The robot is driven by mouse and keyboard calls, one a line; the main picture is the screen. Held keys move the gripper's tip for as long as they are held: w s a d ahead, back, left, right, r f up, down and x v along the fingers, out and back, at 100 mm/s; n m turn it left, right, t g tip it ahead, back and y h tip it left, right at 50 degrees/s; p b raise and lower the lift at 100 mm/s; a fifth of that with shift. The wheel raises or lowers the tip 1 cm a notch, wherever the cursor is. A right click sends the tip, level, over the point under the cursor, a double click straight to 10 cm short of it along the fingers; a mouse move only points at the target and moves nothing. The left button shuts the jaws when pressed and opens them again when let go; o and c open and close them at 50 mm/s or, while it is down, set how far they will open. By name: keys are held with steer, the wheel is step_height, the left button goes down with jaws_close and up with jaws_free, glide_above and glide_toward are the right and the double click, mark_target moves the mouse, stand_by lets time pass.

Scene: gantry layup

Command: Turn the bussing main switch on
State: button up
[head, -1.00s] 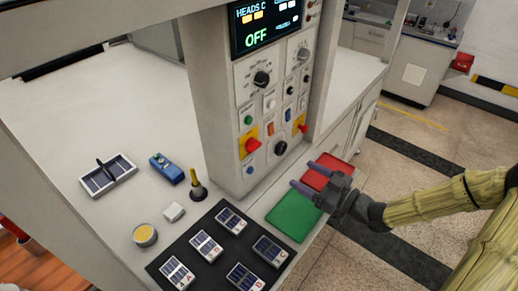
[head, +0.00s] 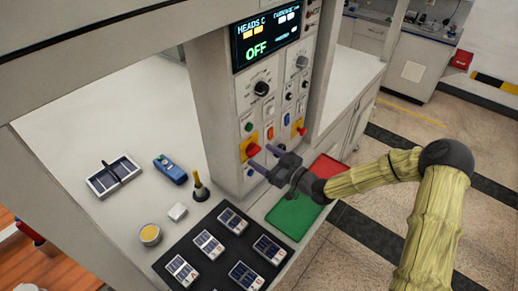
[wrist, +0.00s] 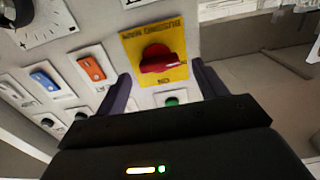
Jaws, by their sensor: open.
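The bussing main switch is a red rotary handle on a yellow plate (head: 243,157), on the panel's left column. In the wrist view, the red handle (wrist: 163,60) lies roughly level on its yellow plate (wrist: 135,42), whose lettering appears upside down. My gripper (head: 261,156) is open, its two dark fingers pointing at the panel in front of this switch. In the wrist view the fingers (wrist: 160,75) stand either side of the plate's lower part, with the handle between and slightly beyond them; contact cannot be told. The display (head: 266,37) reads OFF.
A second red switch on yellow (head: 299,126) is to the right. A green button (wrist: 171,101), an orange rocker (wrist: 91,68) and a blue rocker (wrist: 45,79) are close by. Below are a green mat (head: 291,217), a red mat (head: 327,168) and a black tray (head: 215,272) of cells.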

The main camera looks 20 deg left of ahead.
mark_target(253, 151)
steer(key=shift+p+x, duration=0.35)
steer(key=shift+x, duration=0.95)
steer(key=c, duration=1)
